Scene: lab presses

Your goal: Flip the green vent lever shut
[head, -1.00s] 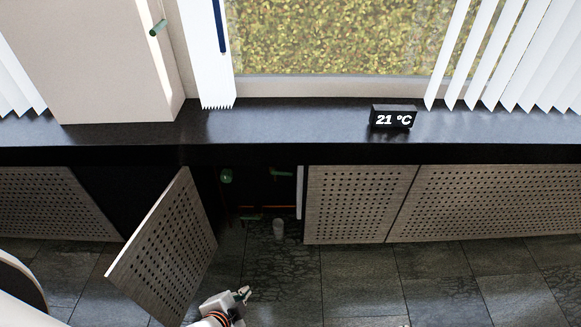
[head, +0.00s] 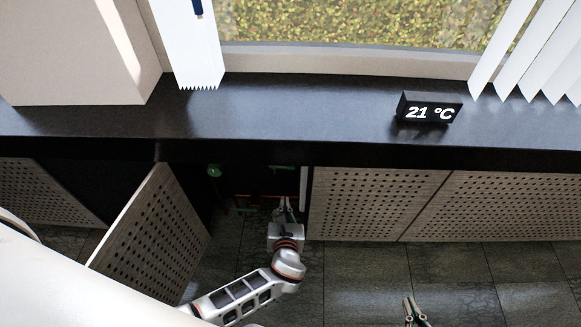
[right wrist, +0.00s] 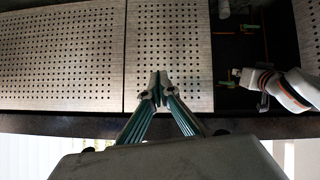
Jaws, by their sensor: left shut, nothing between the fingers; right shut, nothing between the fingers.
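Inside the open cabinet, in the head view, are a round green fitting (head: 213,170) at the left and a green bar-shaped handle (head: 284,168) near the right side. I cannot tell for sure which is the vent lever. My left gripper (head: 284,203) is in the cabinet opening, shut and empty, just below the bar-shaped handle; contact cannot be told. My left gripper also shows in the right wrist view (right wrist: 236,73). My right gripper (head: 412,304) is shut and empty at the bottom of the head view, and in the right wrist view (right wrist: 159,88) it is before the perforated doors.
A perforated door (head: 155,232) stands swung open left of the opening. Closed perforated doors (head: 375,202) are to its right. The dark sill (head: 300,112) above carries a thermometer display (head: 430,108) reading 21 °C. The tiled floor (head: 345,275) is clear between my grippers.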

